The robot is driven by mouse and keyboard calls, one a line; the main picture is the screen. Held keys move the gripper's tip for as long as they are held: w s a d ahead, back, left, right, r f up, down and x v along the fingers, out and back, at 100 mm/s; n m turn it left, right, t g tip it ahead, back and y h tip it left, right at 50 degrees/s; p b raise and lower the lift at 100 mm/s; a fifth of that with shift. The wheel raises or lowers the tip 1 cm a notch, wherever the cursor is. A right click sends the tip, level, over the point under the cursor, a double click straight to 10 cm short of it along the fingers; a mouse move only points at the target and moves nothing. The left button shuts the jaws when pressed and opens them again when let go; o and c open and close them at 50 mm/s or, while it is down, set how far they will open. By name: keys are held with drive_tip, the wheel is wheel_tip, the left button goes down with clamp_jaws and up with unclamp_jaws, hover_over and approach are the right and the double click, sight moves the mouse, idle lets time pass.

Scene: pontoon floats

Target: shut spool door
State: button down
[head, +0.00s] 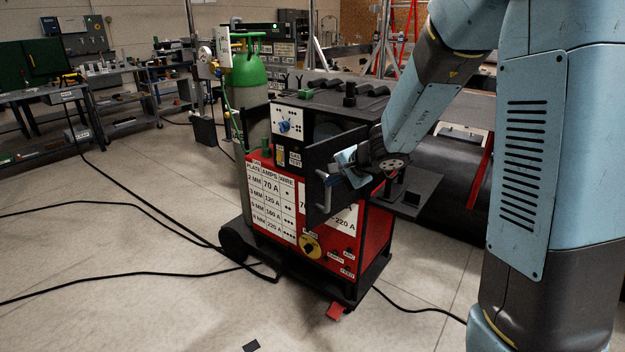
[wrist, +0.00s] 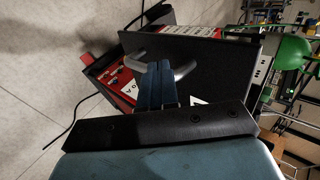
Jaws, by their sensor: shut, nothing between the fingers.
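The spool door (head: 321,195) is a dark flat panel standing out at an angle from the upper front of the red welding machine (head: 374,240), so it is open. In the wrist view the door (wrist: 222,62) fills the upper middle, with a pale curved handle (wrist: 187,72) on its face. My gripper (head: 345,160) is at the door; in the wrist view its blue fingers (wrist: 155,80) are together, overlapping the handle in the picture. I cannot tell whether they touch it. The spool compartment is mostly hidden behind the door and my arm.
A green gas cylinder (head: 248,78) stands behind the machine. Black cables (head: 150,205) cross the floor at left. Workbenches (head: 75,92) stand at the far left. A dark float (head: 455,185) lies right of the machine.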

sight(309, 183)
drive_tip(key=w+a+f, duration=0.2)
drive_tip(key=w+a, duration=0.1)
drive_tip(key=shift+w+a+f, duration=0.1)
drive_tip(key=shift+w+a, duration=0.15)
drive_tip(key=shift+w, duration=0.05)
drive_tip(key=shift+w+a, duration=0.45)
drive_tip(key=shift+w, duration=0.05)
